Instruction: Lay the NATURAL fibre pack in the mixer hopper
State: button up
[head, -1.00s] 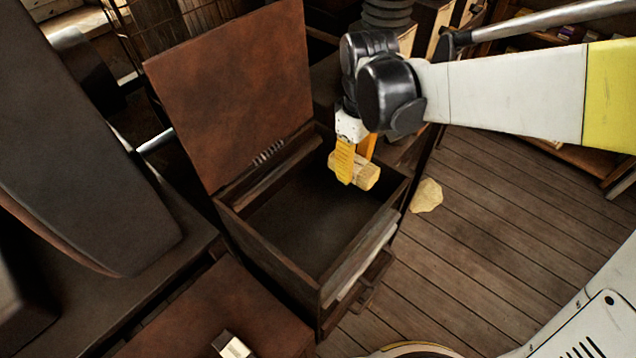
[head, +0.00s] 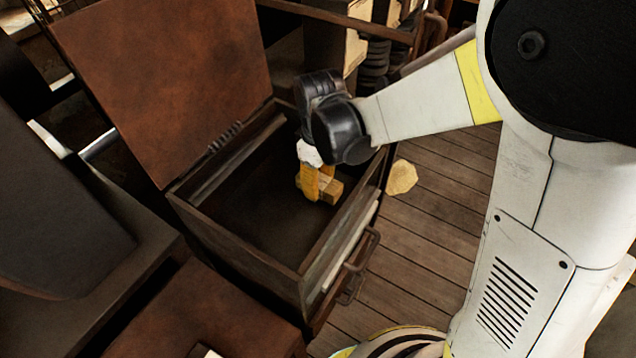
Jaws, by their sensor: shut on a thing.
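My gripper (head: 318,186) with yellow fingers is shut on a tan, straw-coloured pack (head: 332,191). I take this for the NATURAL fibre pack; no label on it can be read. The gripper and pack are at the right side of the open hopper (head: 234,252), a dark brown box, and appear to be inside its mouth, below the rim. How far the pack is above the hopper floor I cannot tell. The fingers and wrist hide part of the pack.
The hopper's rusty lid (head: 165,85) stands open at its back left. A handle (head: 357,268) sticks out at its front right. A pale flat lump (head: 402,177) lies on the plank floor (head: 425,225). Dark machinery fills the left.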

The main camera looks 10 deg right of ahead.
jog(key=shift+f, duration=0.5)
jog(key=shift+f, duration=0.2)
jog(key=o, duration=1.2)
jog(key=shift+o, duration=0.2)
jog(key=shift+r, duration=0.15)
